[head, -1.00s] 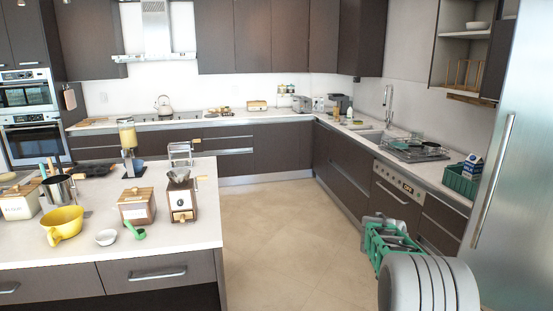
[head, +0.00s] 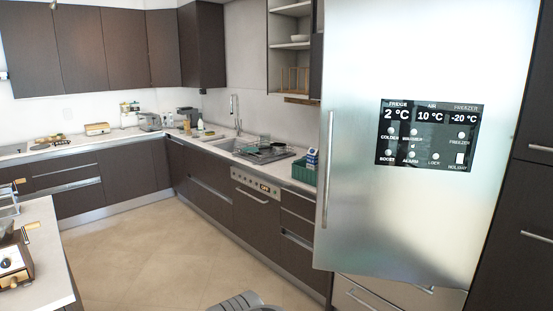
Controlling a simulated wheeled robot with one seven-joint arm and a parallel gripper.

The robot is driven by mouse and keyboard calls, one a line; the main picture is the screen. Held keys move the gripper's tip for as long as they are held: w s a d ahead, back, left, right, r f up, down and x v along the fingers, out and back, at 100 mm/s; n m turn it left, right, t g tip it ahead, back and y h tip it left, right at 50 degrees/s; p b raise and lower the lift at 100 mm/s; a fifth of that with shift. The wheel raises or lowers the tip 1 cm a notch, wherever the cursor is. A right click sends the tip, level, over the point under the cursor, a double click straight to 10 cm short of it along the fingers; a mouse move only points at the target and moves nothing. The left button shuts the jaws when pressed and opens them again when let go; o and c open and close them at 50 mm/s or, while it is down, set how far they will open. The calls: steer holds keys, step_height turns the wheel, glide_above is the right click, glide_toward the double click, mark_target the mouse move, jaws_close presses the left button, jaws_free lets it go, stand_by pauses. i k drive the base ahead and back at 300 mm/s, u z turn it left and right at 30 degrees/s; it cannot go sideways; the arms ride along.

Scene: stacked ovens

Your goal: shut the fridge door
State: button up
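The fridge door (head: 420,215) is a tall brushed-steel panel at the right of the head view. It has a long vertical handle (head: 327,170) near its left edge and a dark display (head: 430,135) on its front. Its lower left corner sticks out past the left edge of the steel drawer front (head: 385,293) below, so the door looks slightly ajar. The gap behind it and the fridge inside are hidden. Only a grey piece of my arm shows at the bottom edge, apart from the door in the picture. My gripper is out of view.
Dark cabinets with a pale counter (head: 215,143) run left of the fridge. A green crate (head: 303,172) stands on the counter beside the door's handle edge. The island (head: 45,245) is at lower left. Tiled floor (head: 150,245) between them is clear.

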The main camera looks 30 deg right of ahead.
mark_target(441, 70)
steer(key=z, duration=1.4)
steer(key=i, duration=0.6)
steer(key=z, duration=1.35)
steer(key=k, duration=0.2)
steer(key=u, duration=1.6)
steer(key=i, duration=1.05)
steer(key=z, duration=0.3)
